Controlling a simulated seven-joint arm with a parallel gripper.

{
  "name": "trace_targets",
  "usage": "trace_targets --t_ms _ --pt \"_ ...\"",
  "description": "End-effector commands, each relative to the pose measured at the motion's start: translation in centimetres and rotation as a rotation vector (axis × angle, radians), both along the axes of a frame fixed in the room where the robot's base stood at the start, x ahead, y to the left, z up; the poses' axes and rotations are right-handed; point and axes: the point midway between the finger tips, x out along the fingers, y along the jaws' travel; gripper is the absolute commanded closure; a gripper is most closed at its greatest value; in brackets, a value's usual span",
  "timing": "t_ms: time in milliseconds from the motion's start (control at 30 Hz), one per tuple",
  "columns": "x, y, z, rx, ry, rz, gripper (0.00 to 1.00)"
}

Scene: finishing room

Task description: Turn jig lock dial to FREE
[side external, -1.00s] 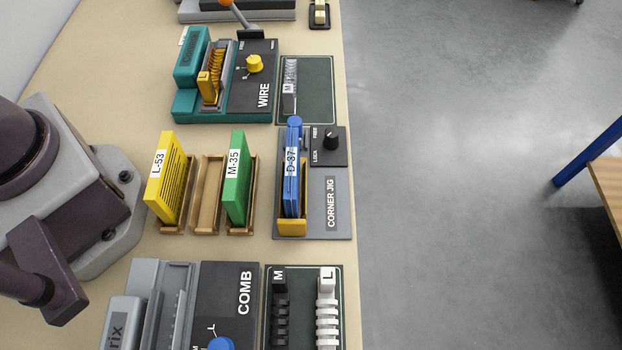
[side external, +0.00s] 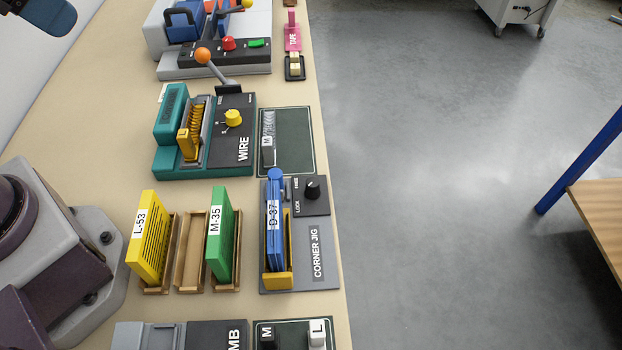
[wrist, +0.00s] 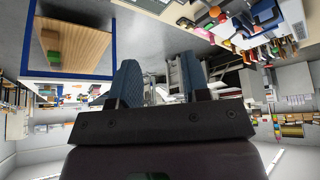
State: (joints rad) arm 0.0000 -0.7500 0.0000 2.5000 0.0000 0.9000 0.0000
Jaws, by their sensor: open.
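The jig lock dial (side external: 312,190) is a black knob on a dark plate at the back right of the grey corner jig (side external: 305,275). LOCK is printed at the left of the dial, and a smaller label, too small to read surely, lies beyond it. I cannot tell which label the dial's mark faces. A blue comb-bound book marked D-37 (side external: 273,235) stands upright in the jig's yellow holder. In the wrist view my gripper (wrist: 160,76) is open, with two blue fingers apart and nothing between them. It is far from the dial and faces the room.
Yellow L-53 (side external: 150,240) and green M-35 (side external: 220,235) stand in wooden holders left of the jig. The teal WIRE machine (side external: 170,125), with its orange-knobbed lever, is beyond. A comb machine (side external: 150,336) is nearer. Open floor lies right of the bench edge.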

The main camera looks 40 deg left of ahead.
Motion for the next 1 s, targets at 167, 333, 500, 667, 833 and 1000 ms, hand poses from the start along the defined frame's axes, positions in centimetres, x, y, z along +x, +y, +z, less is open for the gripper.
trace_targets --t_ms 167,333,500,667,833,1000 --pt "0.3 -0.1 -0.9 0.003 0.046 -0.005 0.45" --pt "2.2 -1.3 -3.3 0.050 0.197 -0.066 0.45" --pt "5.8 -3.5 -6.0 0.129 0.342 -0.171 0.45" --pt "9.3 -6.4 -9.3 0.179 0.447 -0.273 0.45" --pt "12.5 -10.4 -13.7 0.192 0.531 -0.375 0.45" --pt "15.1 -15.1 -18.5 0.161 0.577 -0.451 0.45"
